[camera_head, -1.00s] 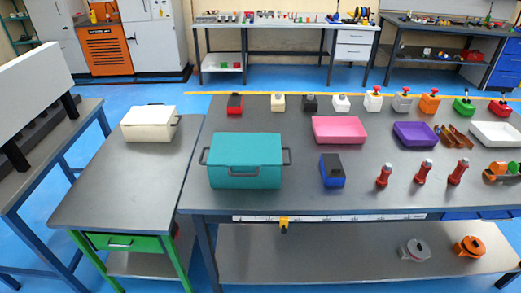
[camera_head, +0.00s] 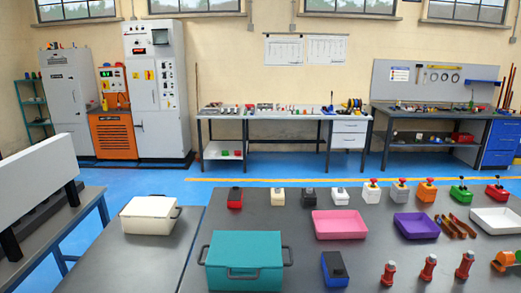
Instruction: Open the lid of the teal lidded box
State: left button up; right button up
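The teal lidded box (camera_head: 244,262) stands on the near left part of the grey workbench. Its lid looks shut. A dark handle sticks out at each side, and another dark handle shows on its front. The bottom of the box is close to the picture's lower edge. Neither of my grippers shows in the head view.
A white lidded box (camera_head: 149,214) stands on the side table to the left. A pink tray (camera_head: 339,225), a blue and black box (camera_head: 334,269) and a purple tray (camera_head: 416,226) lie right of the teal box. Red tools (camera_head: 428,267) stand further right.

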aim_at(241, 252)
jog(key=i+j, duration=0.35)
jog(key=j, duration=0.3)
jog(key=i+j, duration=0.2)
jog(key=j, duration=0.1)
